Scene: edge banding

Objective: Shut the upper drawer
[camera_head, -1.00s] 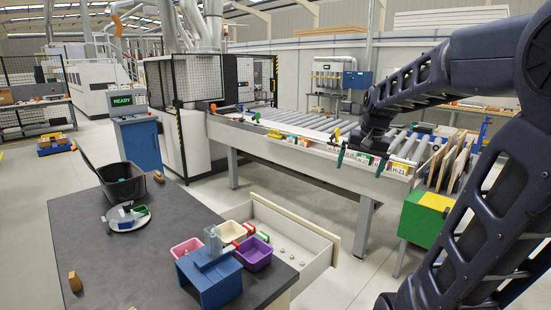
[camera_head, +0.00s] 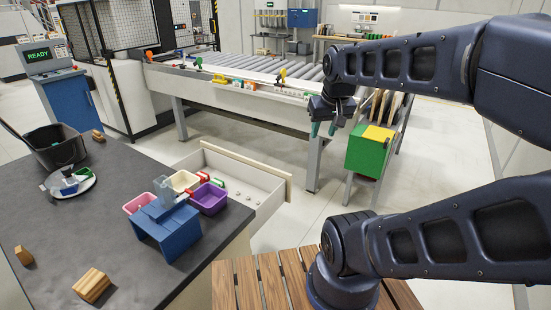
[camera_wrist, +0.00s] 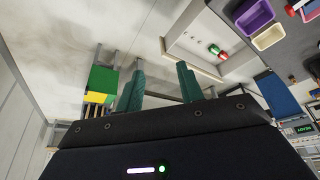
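The upper drawer (camera_head: 240,168), cream-white, stands pulled out from the right side of the dark-topped table and holds a few small pale round items. Its front panel (camera_head: 272,206) faces right. My gripper (camera_head: 324,129) hangs beyond the drawer's far right end, near the conveyor's front legs, clear of the panel. Its green fingers are apart with nothing between them. In the wrist view the fingers (camera_wrist: 160,88) also stand apart, and the drawer (camera_wrist: 192,42) appears tilted beyond them. No contact shows. A lower drawer is not visible.
Pink, cream and purple bins (camera_head: 208,198) and a blue stand (camera_head: 165,232) sit on the table (camera_head: 110,215) close to the drawer. A green-yellow box (camera_head: 368,150) stands right of my gripper. A roller conveyor (camera_head: 235,75) runs behind. Floor right of the drawer is clear.

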